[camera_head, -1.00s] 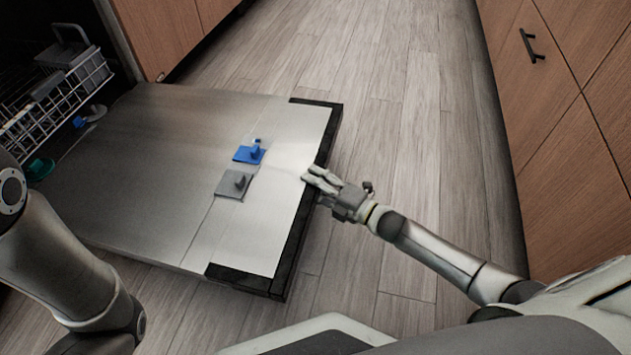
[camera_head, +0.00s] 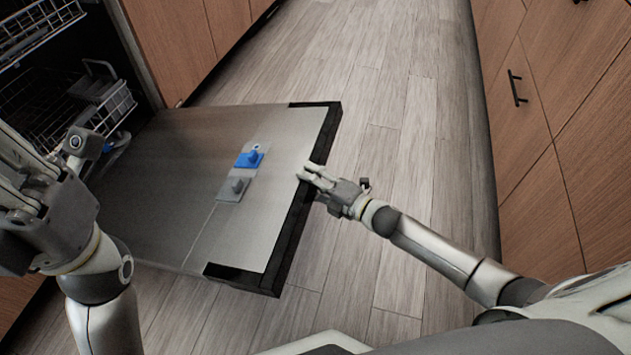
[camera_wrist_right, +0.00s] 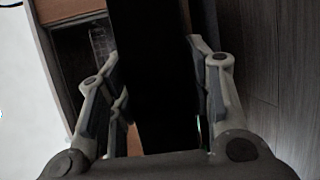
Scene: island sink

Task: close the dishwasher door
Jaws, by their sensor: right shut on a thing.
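The dishwasher door (camera_head: 165,175) hangs open, low over the floor, with its inner metal face up and a black outer edge. My right gripper (camera_head: 312,176) is at the door's outer edge, near the middle. In the right wrist view the fingers of my right gripper (camera_wrist_right: 155,62) stand on both sides of the dark door edge (camera_wrist_right: 150,90), gripping it. My left gripper (camera_head: 22,195) is raised at the far left, in front of the dishwasher; its fingers are partly cut off and I cannot tell their opening.
A blue piece (camera_head: 249,159) and a grey piece (camera_head: 235,188) sit on the door's inner face. The lower rack (camera_head: 105,108) is at the dishwasher opening, with the upper rack (camera_head: 40,28) above it. Wooden cabinets (camera_head: 545,170) stand at the right. The wooden floor (camera_head: 400,120) between is clear.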

